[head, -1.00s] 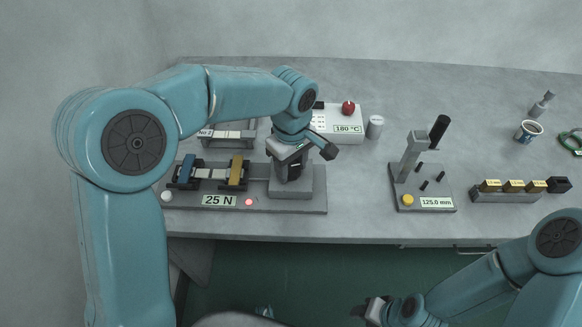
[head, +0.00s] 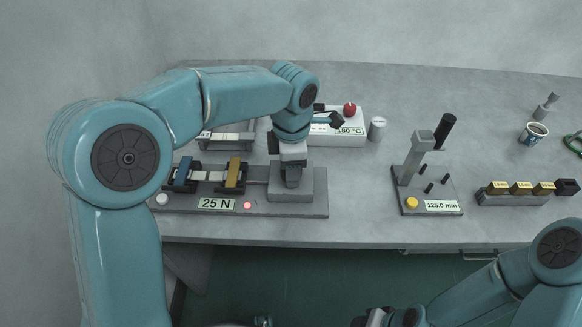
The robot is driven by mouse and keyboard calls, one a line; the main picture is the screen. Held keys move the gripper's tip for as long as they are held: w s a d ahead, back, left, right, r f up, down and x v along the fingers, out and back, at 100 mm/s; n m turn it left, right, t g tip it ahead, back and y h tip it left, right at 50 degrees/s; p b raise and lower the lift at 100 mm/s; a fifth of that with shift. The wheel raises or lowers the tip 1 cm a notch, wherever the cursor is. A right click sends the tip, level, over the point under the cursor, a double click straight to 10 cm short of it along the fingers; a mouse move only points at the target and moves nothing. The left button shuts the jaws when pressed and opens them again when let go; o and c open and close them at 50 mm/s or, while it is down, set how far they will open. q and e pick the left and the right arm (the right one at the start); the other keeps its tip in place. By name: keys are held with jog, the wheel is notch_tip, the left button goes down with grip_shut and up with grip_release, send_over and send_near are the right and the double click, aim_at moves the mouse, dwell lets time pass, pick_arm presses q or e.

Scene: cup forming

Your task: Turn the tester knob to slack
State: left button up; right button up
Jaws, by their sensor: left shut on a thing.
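The tester (head: 270,207) is a grey base plate at the front left of the bench. It carries a blue clamp and a yellow clamp (head: 234,175) with a pale strip between them, a "25 N" display (head: 216,204), a lit red lamp (head: 248,205) and a white button (head: 162,199). My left gripper (head: 291,172) points down over the grey block at the tester's right end and is shut on the knob there. The knob is mostly hidden by the gripper. My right gripper (head: 375,318) is low at the bottom edge, partly cut off, its jaws unclear.
Behind stands a white box with a red knob (head: 350,110) and "180 °C" display, beside a grey cylinder (head: 377,128). To the right are a lever device (head: 427,190) reading "125.0 mm", a rack of yellow blocks (head: 515,197) and a cup (head: 533,132). Bare bench lies between tester and lever device.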

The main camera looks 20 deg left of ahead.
pick_arm(q)
jog(key=shift+d+n, duration=0.1)
jog(key=shift+n, duration=1.6)
jog(key=shift+n+b, duration=0.3)
jog(key=o, duration=1.1)
jog(key=shift+c, duration=0.2)
notch_tip(320, 180, up, 16)
jog(key=p, duration=0.3)
jog(key=shift+r, duration=0.2)
